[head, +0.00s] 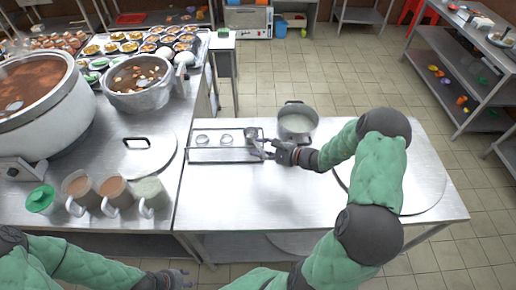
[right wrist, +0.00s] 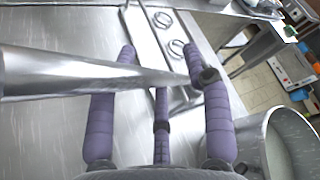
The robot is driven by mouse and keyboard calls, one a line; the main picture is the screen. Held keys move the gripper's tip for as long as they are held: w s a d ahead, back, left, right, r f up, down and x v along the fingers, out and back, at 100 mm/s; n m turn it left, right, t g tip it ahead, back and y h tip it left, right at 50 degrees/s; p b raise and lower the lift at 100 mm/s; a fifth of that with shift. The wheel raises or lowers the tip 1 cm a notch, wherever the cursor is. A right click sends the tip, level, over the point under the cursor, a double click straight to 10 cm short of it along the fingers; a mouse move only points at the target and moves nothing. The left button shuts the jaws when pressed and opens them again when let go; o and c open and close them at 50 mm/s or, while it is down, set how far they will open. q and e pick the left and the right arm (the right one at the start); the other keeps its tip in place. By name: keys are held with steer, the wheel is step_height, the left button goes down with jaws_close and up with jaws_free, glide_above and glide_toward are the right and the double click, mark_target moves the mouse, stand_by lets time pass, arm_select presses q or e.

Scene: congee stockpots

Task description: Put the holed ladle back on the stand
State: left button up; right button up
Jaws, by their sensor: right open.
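The metal stand (head: 225,155) lies on the steel table, with ring-shaped holders on it. Its end also shows in the right wrist view (right wrist: 146,38). A grey ladle-like piece (head: 252,133) is at its right end; I cannot make out holes. My right gripper (head: 268,150) is open beside this end. In the right wrist view a long metal handle (right wrist: 60,75) crosses the spread purple fingers (right wrist: 160,85), apparently unclamped. My left gripper (head: 178,278) is low at the front edge, away from the stand; its finger gap is unclear.
A steel pot (head: 298,120) stands just behind my right gripper. A round lid (head: 420,190) lies at the table's right. On the left counter are a large stockpot (head: 45,115), a smaller pot (head: 140,95), another lid (head: 140,158) and several mugs (head: 115,190). The table's front middle is clear.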

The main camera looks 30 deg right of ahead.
steer(key=v, duration=1)
steer(key=shift+s+r, duration=0.15)
steer(key=shift+s, duration=0.1)
steer(key=shift+d, duration=0.15)
